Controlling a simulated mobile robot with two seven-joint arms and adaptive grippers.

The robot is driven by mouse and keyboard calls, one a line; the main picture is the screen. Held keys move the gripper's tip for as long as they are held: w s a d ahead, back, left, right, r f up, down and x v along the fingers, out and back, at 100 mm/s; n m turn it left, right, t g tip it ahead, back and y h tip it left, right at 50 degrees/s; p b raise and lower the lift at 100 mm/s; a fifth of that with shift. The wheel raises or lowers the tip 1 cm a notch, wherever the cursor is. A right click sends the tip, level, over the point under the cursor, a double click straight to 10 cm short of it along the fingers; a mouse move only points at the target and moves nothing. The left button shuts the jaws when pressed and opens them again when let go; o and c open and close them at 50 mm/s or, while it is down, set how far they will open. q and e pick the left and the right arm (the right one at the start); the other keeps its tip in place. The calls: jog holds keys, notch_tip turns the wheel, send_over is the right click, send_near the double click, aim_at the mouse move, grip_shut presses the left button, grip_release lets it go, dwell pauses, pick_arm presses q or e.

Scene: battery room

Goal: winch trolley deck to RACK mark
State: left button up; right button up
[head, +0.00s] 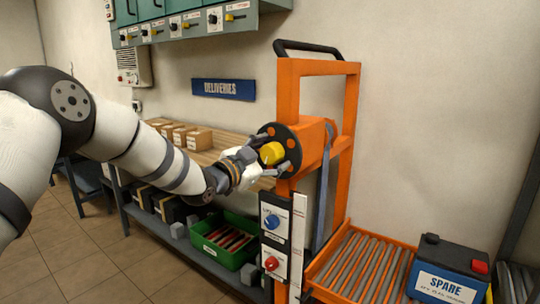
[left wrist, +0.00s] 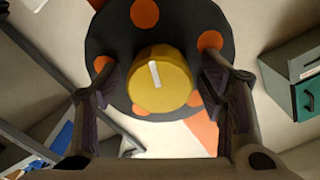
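The orange winch trolley (head: 288,95) stands against the wall, with a black winch disc with orange spots (head: 291,142) and a yellow hub knob (head: 271,153) bearing a white line. In the left wrist view the knob (left wrist: 161,82) sits between my fingers, with a visible gap on each side. My left gripper (head: 267,156) is open at the disc. The roller deck (head: 345,265) is low, with a dark battery labelled SPARE (head: 449,268) at its right. A white vertical strip (head: 298,245) is on the mast; no RACK mark is legible. My right gripper is not in view.
A panel with a blue knob (head: 272,221) and a red knob (head: 271,263) is below the winch. A wooden bench (head: 210,157) with cardboard boxes and a green crate (head: 226,258) stand behind my arm. Wall cabinets (head: 190,25) hang above.

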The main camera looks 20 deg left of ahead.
pick_arm(q)
jog(key=v, duration=1.2)
